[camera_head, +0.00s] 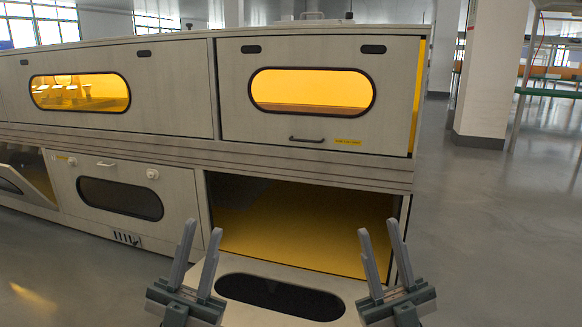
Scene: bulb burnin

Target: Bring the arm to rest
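My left gripper (198,260) is at the bottom left of centre, its two grey fingers apart and pointing up, with nothing between them. My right gripper (385,256) is at the bottom right of centre, also with its fingers apart and empty. Both are in front of the lower right bay of a large grey cabinet (108,150). The lowered door (240,312) of that bay lies between and below the grippers, with a dark oval window. The bay's yellow floor (290,238) shows, with no object seen on it.
The upper right door (225,90) is closed and has a dark handle (306,139). The lower left door (172,185) is closed; one at the far left (40,172) stands tilted open. A pillar (492,75) and racks stand at the back right. The floor (500,240) on the right is clear.

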